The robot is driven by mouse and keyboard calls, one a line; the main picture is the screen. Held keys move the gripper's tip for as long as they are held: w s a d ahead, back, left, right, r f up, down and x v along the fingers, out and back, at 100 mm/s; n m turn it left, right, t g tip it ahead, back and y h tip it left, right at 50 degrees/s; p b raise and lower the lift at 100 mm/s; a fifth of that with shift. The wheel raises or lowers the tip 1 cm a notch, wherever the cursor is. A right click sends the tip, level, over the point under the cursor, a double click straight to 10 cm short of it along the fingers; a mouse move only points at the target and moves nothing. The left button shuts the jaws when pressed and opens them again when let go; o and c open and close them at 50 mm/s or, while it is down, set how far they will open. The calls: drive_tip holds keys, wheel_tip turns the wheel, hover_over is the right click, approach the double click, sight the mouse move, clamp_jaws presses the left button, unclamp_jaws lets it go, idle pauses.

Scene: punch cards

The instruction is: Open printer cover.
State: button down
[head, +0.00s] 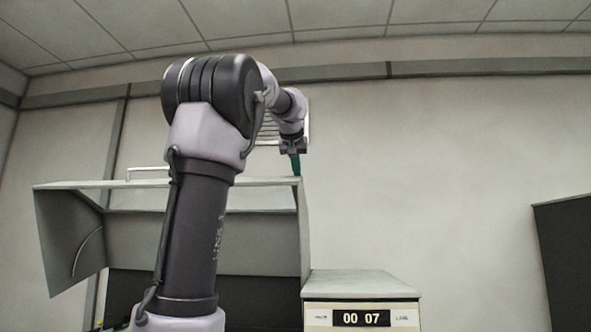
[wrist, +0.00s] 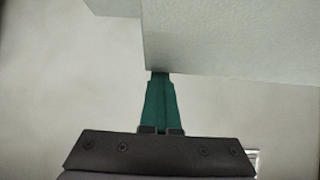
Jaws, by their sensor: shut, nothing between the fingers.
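The printer cover (head: 268,241) is a large grey-green hood at the left in the head view, with a light bar handle (head: 148,170) on its upper edge. It appears raised, with a side panel slanting down at the left and a dark space below it. My gripper (head: 296,174) is at the cover's upper right corner, teal fingers pointing down. In the wrist view, the fingers (wrist: 160,76) are together and empty, their tips at the edge of a pale panel (wrist: 235,40), likely the cover. Whether they touch it is unclear. My arm hides the cover's middle.
A box with a counter reading 00 07 (head: 361,318) stands right of the cover, below my gripper. A dark panel (head: 565,262) is at the far right. A vent grille (head: 268,128) is on the wall behind my arm. The space between box and dark panel looks clear.

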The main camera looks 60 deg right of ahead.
drive_tip(key=s+a+f+h, duration=0.1)
drive_tip(key=s+a+f, duration=0.1)
drive_tip(key=a+f, duration=0.4)
drive_tip(key=shift+a+f, duration=0.3)
drive_tip(key=shift+f, duration=0.4)
